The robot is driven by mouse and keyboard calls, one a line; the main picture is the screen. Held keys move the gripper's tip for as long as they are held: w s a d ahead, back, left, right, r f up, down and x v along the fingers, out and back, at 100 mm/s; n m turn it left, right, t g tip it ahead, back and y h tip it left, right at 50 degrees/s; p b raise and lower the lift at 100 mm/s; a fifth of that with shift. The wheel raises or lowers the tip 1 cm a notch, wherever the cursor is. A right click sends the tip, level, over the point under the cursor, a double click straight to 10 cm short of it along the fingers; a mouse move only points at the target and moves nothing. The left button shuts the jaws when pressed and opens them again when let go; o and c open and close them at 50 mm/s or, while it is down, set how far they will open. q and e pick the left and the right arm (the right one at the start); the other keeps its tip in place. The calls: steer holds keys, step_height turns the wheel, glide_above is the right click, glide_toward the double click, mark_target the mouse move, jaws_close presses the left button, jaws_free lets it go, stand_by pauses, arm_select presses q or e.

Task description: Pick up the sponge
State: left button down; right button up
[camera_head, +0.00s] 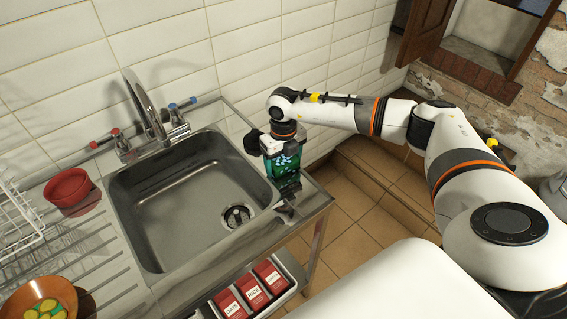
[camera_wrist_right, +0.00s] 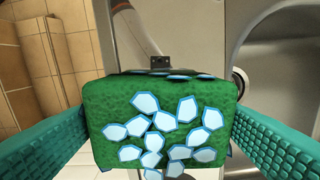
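The sponge (camera_wrist_right: 160,115) is green with a pattern of pale blue-white patches. In the right wrist view it fills the middle, between the two teal textured fingers of my right gripper (camera_wrist_right: 158,135), which press against its left and right sides. In the head view the sponge (camera_head: 281,163) shows at the end of my right arm, at the right gripper (camera_head: 287,182), over the steel counter to the right of the sink. I cannot tell whether the sponge's lower edge touches the counter. My left gripper is not in view.
The sink basin (camera_head: 175,205) with its tap (camera_head: 147,108) lies left of the gripper. A red bowl (camera_head: 68,188), a white rack (camera_head: 14,222) and an orange bowl (camera_head: 40,297) are farther left. Red boxes (camera_head: 252,290) stand below the counter's front edge. The tiled wall is close behind.

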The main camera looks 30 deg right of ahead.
mark_target(283, 159)
steer(key=c, duration=0.5)
steer(key=shift+r, duration=0.1)
step_height(283, 159, up, 10)
steer(key=shift+f+b, duration=0.1)
steer(key=shift+b, duration=1.05)
